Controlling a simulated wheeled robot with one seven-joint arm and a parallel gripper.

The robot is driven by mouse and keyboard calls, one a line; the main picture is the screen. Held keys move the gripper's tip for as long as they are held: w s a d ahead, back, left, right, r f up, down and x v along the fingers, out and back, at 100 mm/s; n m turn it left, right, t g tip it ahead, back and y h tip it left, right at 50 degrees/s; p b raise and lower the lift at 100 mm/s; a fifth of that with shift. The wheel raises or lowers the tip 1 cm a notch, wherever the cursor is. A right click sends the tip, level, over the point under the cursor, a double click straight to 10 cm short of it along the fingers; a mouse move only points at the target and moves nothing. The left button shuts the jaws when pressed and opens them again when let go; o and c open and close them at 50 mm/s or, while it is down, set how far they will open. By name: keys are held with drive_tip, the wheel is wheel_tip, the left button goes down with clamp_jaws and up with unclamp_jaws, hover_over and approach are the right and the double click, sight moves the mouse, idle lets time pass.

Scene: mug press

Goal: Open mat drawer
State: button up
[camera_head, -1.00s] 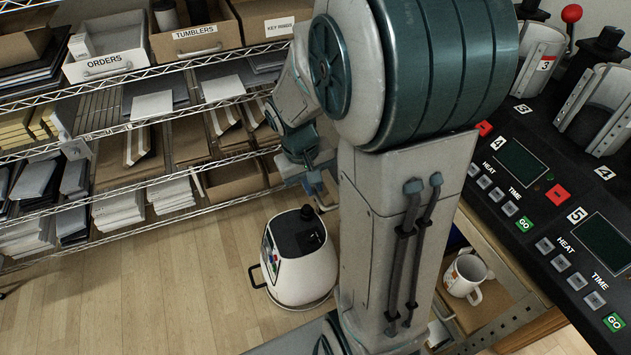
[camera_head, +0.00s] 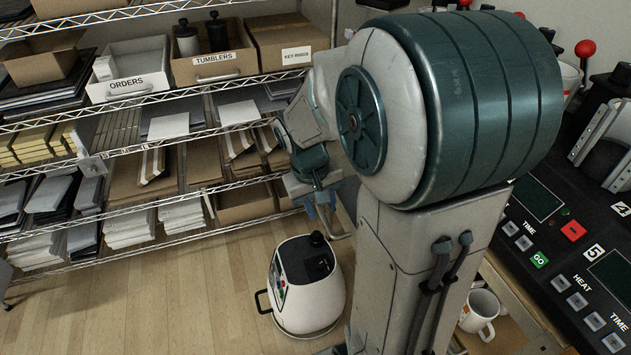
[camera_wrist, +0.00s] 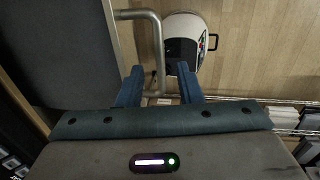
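The mat drawer's metal bar handle (camera_wrist: 157,45) shows in the wrist view, standing out from a dark grey panel (camera_wrist: 65,50) on the left. I take this panel to be the drawer front. My gripper (camera_wrist: 160,84) has its two blue fingers apart, with the lower part of the handle bar between them. A gap shows on each side of the bar, wider on the right. In the head view my gripper (camera_head: 322,203) is small, left of my arm. My arm hides the drawer front there, and I cannot tell how far out the drawer is.
A white, black-topped machine (camera_head: 308,285) stands on the floor close below my gripper. A wire shelf (camera_head: 150,150) with boxes and paper runs along the back. A mug (camera_head: 480,312) sits right of my arm under the black press panel (camera_head: 575,250). Floor at lower left is clear.

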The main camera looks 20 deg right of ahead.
wheel_tip(320, 180, up, 11)
drive_tip(key=a, duration=0.2)
drive_tip(key=shift+r, duration=0.2)
drive_tip(key=shift+a, duration=0.1)
drive_tip(key=s+a+f+t+y, duration=0.1)
drive_tip(key=s+a+f, duration=0.1)
drive_tip(key=s, duration=0.3)
drive_tip(key=s+a+f+t+y, duration=0.1)
drive_tip(key=s+a+f+t, duration=0.1)
drive_tip(key=s, duration=0.3)
drive_tip(key=shift+s+a+f+n, duration=0.25)
drive_tip(key=shift+s+f+n, duration=0.05)
drive_tip(key=shift+s+n, duration=0.1)
